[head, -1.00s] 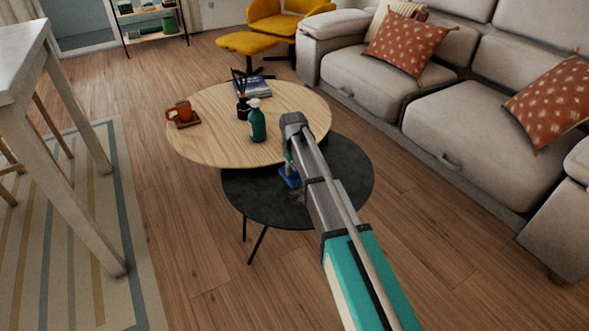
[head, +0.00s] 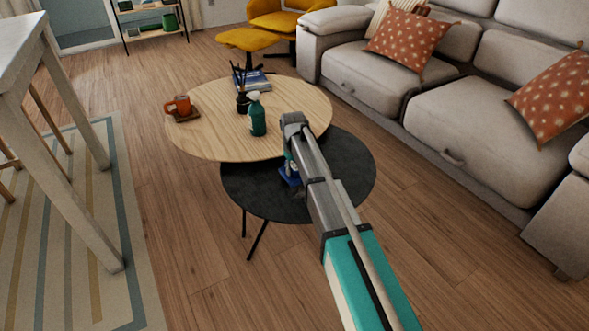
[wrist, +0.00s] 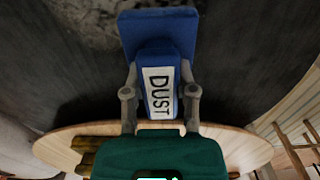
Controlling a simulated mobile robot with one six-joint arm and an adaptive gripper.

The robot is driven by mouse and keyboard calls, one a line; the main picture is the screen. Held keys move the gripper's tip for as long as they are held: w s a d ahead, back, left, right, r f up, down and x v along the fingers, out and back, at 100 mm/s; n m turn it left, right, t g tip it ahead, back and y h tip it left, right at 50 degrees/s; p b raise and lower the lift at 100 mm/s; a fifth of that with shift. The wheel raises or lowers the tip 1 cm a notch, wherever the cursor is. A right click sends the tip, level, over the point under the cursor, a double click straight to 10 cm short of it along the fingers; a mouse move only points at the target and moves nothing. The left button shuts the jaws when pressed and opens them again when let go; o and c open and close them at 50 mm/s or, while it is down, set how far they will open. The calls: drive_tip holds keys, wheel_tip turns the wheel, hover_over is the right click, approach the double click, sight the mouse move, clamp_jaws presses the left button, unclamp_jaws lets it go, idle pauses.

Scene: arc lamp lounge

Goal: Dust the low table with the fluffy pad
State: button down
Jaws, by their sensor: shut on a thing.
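The low table is a round black table (head: 335,190), partly under a higher round wooden table (head: 205,140). A blue pad with a white DUST label (wrist: 160,90) is held between the two fingers of my gripper (wrist: 160,95). In the head view the pad (head: 288,178) is at the black top, left of my arm and near the wooden table's edge. My arm hides part of the black top. The wrist view shows a pale grey speckled patch (wrist: 92,22) on the dark surface beside the pad's far end. The pad's underside is hidden.
A grey sofa (head: 440,125) is at the right. A white table (head: 60,170) is at the left.

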sight(299, 180)
drive_tip(key=shift+f+b, duration=1)
drive_tip(key=shift+f, duration=0.05)
idle(0.6)
drive_tip(key=shift+s+d+r, duration=0.1)
drive_tip(key=shift+s+d, duration=0.5)
drive_tip(key=shift+s, duration=0.25)
drive_tip(key=shift+s+d+r, duration=0.1)
drive_tip(key=shift+s+d, duration=0.45)
drive_tip(key=shift+s, duration=0.25)
drive_tip(key=shift+s+d+f, duration=0.1)
drive_tip(key=shift+s+d, duration=0.45)
drive_tip(key=shift+s, duration=0.3)
drive_tip(key=shift+s+d+f, duration=0.1)
drive_tip(key=shift+s+d, duration=0.45)
drive_tip(key=shift+s, duration=0.3)
